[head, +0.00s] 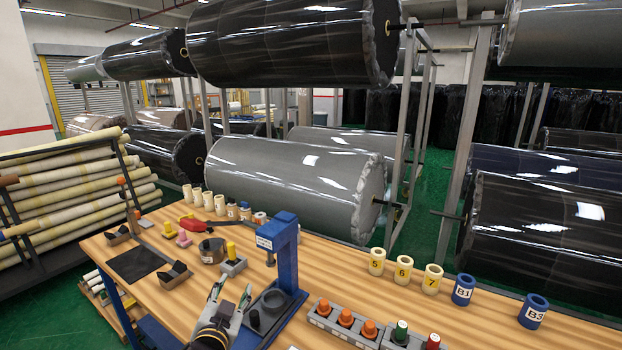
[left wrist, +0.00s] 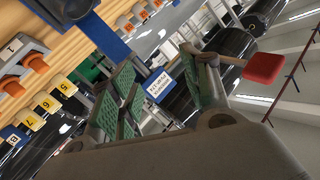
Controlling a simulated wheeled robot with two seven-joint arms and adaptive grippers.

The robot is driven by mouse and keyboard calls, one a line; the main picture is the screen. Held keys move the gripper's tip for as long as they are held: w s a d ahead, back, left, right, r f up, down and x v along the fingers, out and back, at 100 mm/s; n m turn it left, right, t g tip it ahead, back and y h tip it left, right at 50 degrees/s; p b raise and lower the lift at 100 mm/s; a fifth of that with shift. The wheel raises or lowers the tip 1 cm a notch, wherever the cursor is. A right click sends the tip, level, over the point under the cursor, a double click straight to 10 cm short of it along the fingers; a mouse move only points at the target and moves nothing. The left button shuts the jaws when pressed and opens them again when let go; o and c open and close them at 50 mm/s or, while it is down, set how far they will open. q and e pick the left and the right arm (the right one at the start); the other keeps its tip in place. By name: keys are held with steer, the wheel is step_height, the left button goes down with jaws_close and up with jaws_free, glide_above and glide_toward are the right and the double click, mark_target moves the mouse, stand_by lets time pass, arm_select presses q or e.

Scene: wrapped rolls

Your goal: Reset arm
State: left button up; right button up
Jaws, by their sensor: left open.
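My left gripper (head: 231,291) is open above the wooden workbench (head: 340,267), at its near side, just left of the blue press (head: 283,252). In the left wrist view its two green-padded fingers (left wrist: 163,92) stand apart. No held object is clear between them. The blue press shows behind the fingers with its white label (left wrist: 158,86). My right gripper is in neither view.
Numbered yellow cups (head: 403,270) and blue cups (head: 463,290) line the bench's far edge. A block with orange knobs (head: 345,318) lies right of the press. A dark mat (head: 136,264) lies left. Large wrapped rolls (head: 290,180) hang behind.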

arm_select(q)
steer(key=s+a+f+n+g, duration=0.3)
steer(key=s+f+g, duration=1)
steer(key=s+f, duration=0.95)
steer(key=s+f+g, duration=0.1)
steer(key=s+f, duration=0.1)
steer(key=f, duration=1.4)
steer(key=s+f, duration=0.2)
steer(key=f, duration=1.3)
steer(key=s+a+f, duration=0.2)
steer(key=s+f, duration=0.8)
steer(key=s, duration=0.1)
steer(key=s+a+f+g, duration=0.1)
steer(key=s+a+f, duration=0.1)
steer(key=s+f, duration=0.8)
steer(key=shift+s+f+h, duration=0.15)
steer(key=shift+s+h, duration=0.15)
steer(key=shift+s, duration=0.35)
